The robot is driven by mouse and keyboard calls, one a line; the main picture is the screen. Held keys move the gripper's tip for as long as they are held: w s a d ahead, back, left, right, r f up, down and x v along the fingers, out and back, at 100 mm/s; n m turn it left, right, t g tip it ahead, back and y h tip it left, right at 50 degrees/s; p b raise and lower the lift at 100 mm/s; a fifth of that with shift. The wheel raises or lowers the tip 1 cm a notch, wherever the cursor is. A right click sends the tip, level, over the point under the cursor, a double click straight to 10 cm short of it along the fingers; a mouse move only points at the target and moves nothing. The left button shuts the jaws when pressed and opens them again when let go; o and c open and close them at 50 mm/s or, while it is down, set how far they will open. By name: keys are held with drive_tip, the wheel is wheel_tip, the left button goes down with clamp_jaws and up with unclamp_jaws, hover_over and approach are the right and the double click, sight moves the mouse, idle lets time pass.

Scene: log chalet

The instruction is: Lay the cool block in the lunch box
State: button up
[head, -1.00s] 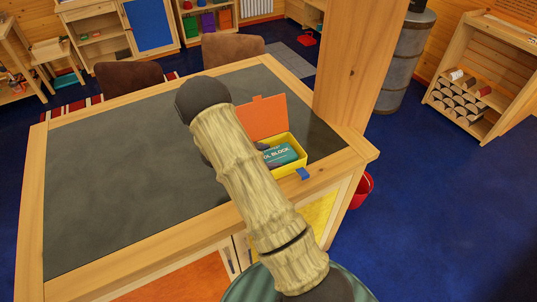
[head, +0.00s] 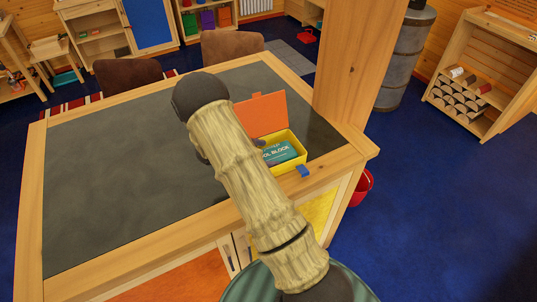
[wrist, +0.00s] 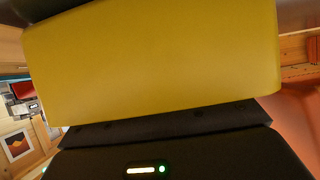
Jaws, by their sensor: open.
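The lunch box (head: 294,160) is yellow and stands on the table's right side in the head view, its orange lid (head: 262,114) raised at the back. The teal cool block (head: 284,153) with white lettering lies inside it, its left part hidden by my arm. My gripper is mostly hidden behind my arm in the head view; a small dark part of it (head: 260,143) shows at the block's left end. My gripper is open. In the wrist view a yellow surface, by its colour perhaps the lunch box, fills the middle above dark gripper housing; fingertips are not clear.
The table (head: 110,180) has a dark top with a wooden rim and is clear to the left. A small blue piece (head: 303,171) is at the box's front. A wooden post (head: 355,60) rises behind the box. Brown chairs (head: 232,47) stand at the far side.

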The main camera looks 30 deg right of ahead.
drive_tip(key=b+v, duration=0.3)
drive_tip(key=v, duration=0.7)
drive_tip(key=shift+a, duration=0.35)
